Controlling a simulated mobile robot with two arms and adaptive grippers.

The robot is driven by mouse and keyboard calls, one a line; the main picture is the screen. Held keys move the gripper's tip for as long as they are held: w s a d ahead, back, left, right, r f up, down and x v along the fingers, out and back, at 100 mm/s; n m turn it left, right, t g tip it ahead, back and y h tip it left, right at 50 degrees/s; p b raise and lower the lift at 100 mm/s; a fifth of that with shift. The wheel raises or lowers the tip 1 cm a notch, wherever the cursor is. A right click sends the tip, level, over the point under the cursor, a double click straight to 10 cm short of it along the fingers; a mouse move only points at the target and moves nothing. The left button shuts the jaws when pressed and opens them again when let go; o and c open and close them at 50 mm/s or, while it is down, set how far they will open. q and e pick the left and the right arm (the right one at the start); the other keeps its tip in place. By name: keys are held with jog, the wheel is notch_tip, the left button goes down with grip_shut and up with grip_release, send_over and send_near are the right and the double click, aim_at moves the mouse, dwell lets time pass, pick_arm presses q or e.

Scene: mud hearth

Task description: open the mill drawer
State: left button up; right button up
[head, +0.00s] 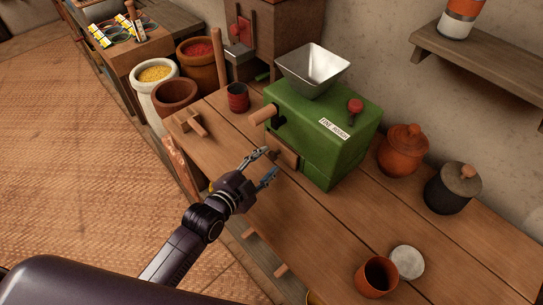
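The green mill (325,130) stands on the wooden table, with a metal hopper (312,68) on top, a red knob and a white label. Its wooden drawer (285,152) is low on the face towards my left gripper; whether it sits fully closed is hard to tell. A wooden crank handle (263,115) sticks out above the drawer. My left gripper (268,164) is in front of the drawer, its two fingers spread apart with nothing seen between them. One fingertip is close to the drawer front; I cannot tell whether it touches. My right gripper is not in view.
On the table (350,232), a dark red cup (237,98) and a wooden piece (189,122) lie left of the mill. Lidded jars, orange (402,152) and black (450,190), stand right. A clay cup (376,277) and pale disc (407,262) are near the front.

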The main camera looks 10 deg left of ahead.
pick_arm(q)
jog(key=shift+x, duration=1.2)
jog(key=shift+w+f, duration=0.1)
jog(key=shift+w, duration=0.15)
grip_shut()
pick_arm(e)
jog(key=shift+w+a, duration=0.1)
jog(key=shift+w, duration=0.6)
